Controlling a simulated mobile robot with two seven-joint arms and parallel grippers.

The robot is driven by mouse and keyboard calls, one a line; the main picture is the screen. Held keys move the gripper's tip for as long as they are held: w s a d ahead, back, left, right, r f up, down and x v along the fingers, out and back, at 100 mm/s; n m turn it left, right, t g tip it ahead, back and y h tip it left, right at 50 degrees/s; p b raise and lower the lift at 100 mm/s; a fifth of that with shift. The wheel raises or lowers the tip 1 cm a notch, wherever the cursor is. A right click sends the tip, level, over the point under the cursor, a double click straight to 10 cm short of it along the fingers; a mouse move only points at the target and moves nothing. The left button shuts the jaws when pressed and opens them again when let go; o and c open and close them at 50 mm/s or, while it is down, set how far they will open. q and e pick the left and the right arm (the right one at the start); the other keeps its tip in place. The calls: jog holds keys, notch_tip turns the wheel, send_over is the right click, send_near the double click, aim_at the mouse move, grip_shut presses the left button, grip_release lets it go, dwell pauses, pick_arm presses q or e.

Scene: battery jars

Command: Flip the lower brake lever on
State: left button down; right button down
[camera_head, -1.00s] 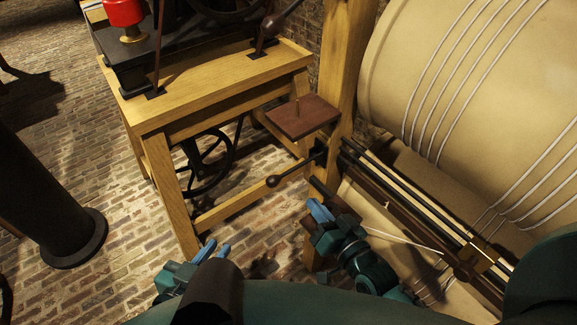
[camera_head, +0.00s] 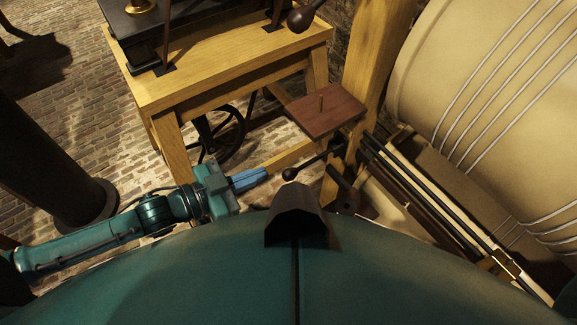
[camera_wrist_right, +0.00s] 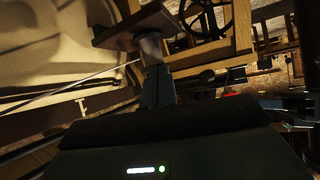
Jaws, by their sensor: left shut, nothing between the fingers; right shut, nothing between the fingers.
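The lower brake lever (camera_head: 312,164) is a dark rod with a ball end, sticking out leftward from the wooden post below a brown board. My left gripper (camera_head: 262,173) has blue fingers, shut and empty, pointing right at the ball end with a small gap in the picture. My right gripper (camera_wrist_right: 157,85) shows only in the right wrist view, its fingers dark and together. Its tips overlap a pale round stub (camera_wrist_right: 150,47) under the board; I cannot tell whether they touch. A dark rounded end in that view (camera_wrist_right: 207,77) looks like the lever's ball.
The brown board (camera_head: 325,110) juts from the wooden post (camera_head: 380,45) above the lever. A wooden table (camera_head: 210,75) stands at the back left, with a higher dark lever knob (camera_head: 301,19) beside it. A large beige drum (camera_head: 490,75) and dark rails (camera_head: 430,205) fill the right.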

pick_arm(q)
send_over(287, 175)
jog(key=d, duration=0.2)
jog(key=shift+w+f+p, duration=0.25)
jog(key=shift+f+p, duration=0.15)
jog(key=shift+f, duration=0.3)
jog(key=shift+s+a+f, duration=0.1)
jog(key=shift+a+f, duration=0.25)
jog(key=shift+f, duration=0.3)
jog(key=shift+s+a+f, duration=0.1)
jog(key=shift+a+f, duration=0.2)
jog(key=shift+f, duration=0.3)
jog(key=shift+s+a+f, duration=0.1)
jog(key=shift+a+f, duration=0.25)
jog(key=shift+f, duration=0.25)
